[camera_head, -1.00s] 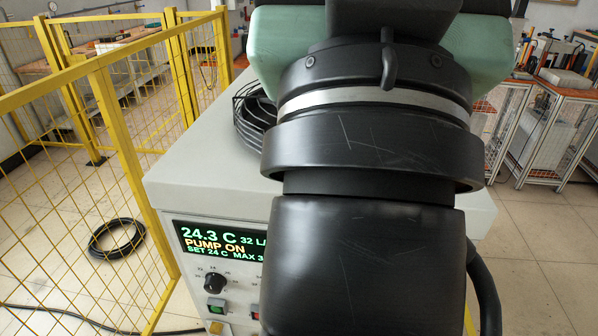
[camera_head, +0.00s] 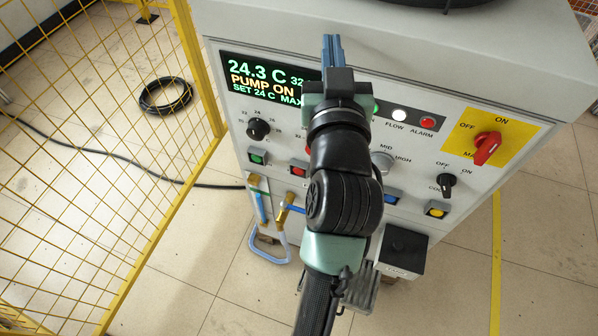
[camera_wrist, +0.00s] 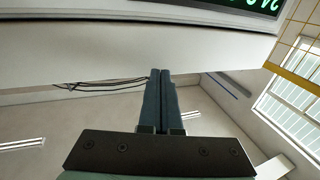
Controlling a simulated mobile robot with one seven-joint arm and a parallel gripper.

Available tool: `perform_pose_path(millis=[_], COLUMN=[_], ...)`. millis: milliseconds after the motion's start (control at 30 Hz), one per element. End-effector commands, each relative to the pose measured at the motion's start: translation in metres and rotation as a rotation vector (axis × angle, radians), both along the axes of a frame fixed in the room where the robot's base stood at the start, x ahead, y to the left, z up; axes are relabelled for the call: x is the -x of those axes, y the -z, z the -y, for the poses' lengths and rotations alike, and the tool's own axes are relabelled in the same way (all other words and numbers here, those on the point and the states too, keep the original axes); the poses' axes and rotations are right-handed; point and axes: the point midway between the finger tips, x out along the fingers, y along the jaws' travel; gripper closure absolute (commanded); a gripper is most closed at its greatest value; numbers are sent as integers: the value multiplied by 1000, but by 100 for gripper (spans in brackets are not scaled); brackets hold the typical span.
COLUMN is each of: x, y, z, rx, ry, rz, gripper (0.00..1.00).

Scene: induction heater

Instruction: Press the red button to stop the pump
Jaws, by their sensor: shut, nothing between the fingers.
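A square red button (camera_head: 298,169) sits on the front panel of the pale grey cabinet, just right of a green button (camera_head: 258,157) and below the display. My gripper (camera_head: 333,47) points up in front of the panel, above and right of the red button and apart from it. Its blue-grey fingers are together with nothing between them, as the wrist view (camera_wrist: 160,76) also shows. The display (camera_head: 262,80) reads 24.3 C and PUMP ON; my gripper hides its right end. My arm covers the middle of the panel.
A black dial (camera_head: 258,129) sits above the green button. A red main switch (camera_head: 487,148) on a yellow plate is at right. A blue button (camera_head: 391,198) and a yellow button (camera_head: 437,209) sit lower. Hoses (camera_head: 264,205) hang below. Yellow mesh fencing (camera_head: 95,160) stands at left.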

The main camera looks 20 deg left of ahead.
Motion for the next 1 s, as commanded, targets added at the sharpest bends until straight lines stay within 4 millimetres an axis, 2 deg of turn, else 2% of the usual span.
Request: perform_pose_path(millis=[33,100,367,600,700,800,1000], x=[1,3,24,62,78,90,102], y=[30,64,187,294,327,350,369], z=[-6,-12,-34,-48,-50,-52,-53], rx=[5,11,31,42,44,45,46], ry=[-19,-43,-132,-208,-231,-248,-264], rz=[-44,-97,-291,-462,-518,-558,-592], gripper=[100,100,100,100,100,100,100])
